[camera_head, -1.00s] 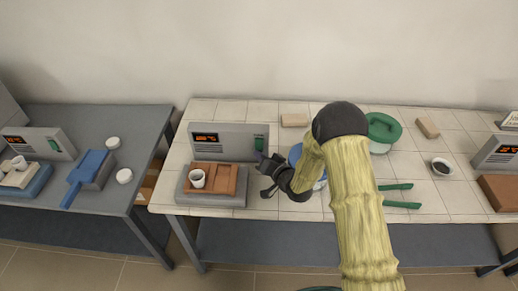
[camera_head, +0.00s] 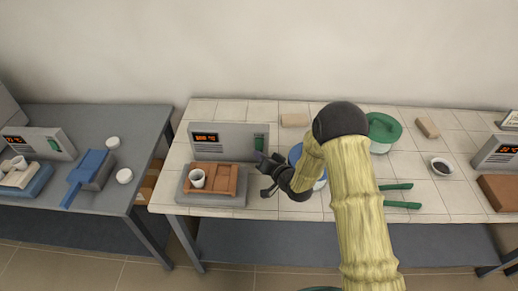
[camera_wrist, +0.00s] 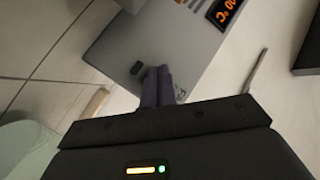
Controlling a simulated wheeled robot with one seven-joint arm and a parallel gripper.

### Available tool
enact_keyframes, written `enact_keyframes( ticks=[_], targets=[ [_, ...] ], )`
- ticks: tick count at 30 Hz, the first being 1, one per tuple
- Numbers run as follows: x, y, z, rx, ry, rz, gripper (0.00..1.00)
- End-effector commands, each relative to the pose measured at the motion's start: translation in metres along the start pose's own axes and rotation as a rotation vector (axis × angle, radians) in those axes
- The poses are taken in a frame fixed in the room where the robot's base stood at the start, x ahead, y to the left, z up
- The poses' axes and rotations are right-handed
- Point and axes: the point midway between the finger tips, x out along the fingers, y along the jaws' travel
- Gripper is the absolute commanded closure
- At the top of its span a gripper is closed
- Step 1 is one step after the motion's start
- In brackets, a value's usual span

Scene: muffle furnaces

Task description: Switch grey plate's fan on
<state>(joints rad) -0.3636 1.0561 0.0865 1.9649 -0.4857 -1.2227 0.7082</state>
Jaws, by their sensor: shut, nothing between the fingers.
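A grey control box (camera_head: 229,140) with an orange display stands behind a grey plate (camera_head: 212,200) on the middle table. A brown tray with a white cup rests on the plate. My gripper (camera_head: 262,161) is shut and empty at the box's right end, by its green-marked panel. In the wrist view, my closed fingers (camera_wrist: 158,84) point at the box's grey face (camera_wrist: 155,42). A small black switch (camera_wrist: 137,68) shows just left of the fingertips. I cannot tell whether the fingers touch the box or which way the switch is set.
A blue round object, partly hidden by my arm, sits right of the gripper. Another control box (camera_head: 40,143) stands on the left table.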

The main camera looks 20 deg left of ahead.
Motion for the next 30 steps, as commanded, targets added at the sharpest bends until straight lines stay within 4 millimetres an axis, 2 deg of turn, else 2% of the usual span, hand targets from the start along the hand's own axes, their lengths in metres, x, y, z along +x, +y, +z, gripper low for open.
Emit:
enact_keyframes(
  ticks=[30],
  targets=[
    [0.0086,0.0050,-0.0050,0.000,0.000,0.000,1.00]
  ],
)
